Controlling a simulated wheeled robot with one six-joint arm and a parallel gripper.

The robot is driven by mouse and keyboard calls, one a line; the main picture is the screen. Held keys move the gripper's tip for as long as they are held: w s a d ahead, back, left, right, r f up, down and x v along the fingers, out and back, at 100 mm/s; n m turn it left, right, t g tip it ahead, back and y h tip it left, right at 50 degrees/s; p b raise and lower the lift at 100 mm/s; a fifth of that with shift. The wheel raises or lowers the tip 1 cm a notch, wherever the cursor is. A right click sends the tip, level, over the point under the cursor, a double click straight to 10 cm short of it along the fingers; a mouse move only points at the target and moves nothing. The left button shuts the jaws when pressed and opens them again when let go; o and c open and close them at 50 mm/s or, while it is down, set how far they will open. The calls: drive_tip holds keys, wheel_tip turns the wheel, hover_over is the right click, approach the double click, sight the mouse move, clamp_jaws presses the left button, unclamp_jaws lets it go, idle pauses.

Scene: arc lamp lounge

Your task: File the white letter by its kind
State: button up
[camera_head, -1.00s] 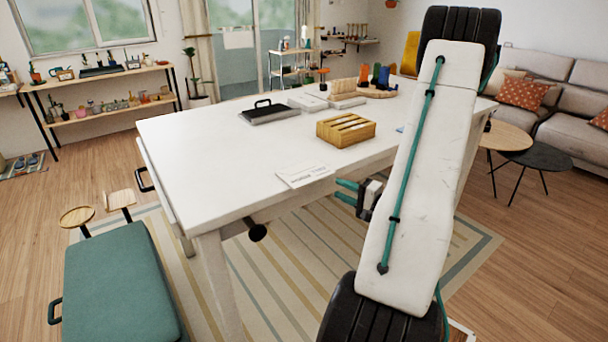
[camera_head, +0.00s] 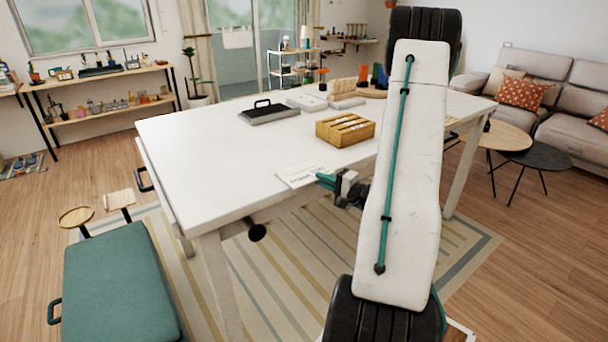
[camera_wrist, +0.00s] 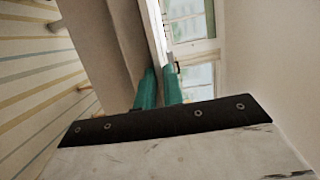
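The white letter (camera_head: 303,175) lies flat at the near edge of the white table (camera_head: 215,170), with some printed marks on it. My gripper (camera_head: 322,179) is at the letter's right end, by the table edge. Its teal fingers overlap that end in the head view, so part of the letter is hidden. In the wrist view the two fingers of my gripper (camera_wrist: 160,72) stand apart with a narrow gap, and a pale edge runs beyond them. I cannot tell whether they touch the letter. A wooden sorter (camera_head: 345,130) with several slots stands behind the letter.
A black-handled dark tray (camera_head: 268,112) and pale flat items (camera_head: 308,102) lie further back on the table. A wooden rack (camera_head: 342,88) stands at the back. A teal bench (camera_head: 120,285) is at the lower left. The table's left front is clear.

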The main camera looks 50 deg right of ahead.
clamp_jaws()
drive_tip(key=s+d+r, duration=0.2)
drive_tip(key=s+d, duration=0.1)
drive_tip(key=s, duration=0.4)
drive_tip(key=s+d+r, duration=0.3)
drive_tip(key=s+d, duration=0.1)
drive_tip(key=s, duration=0.3)
drive_tip(key=shift+s, duration=0.2)
drive_tip(key=shift+d, duration=0.1)
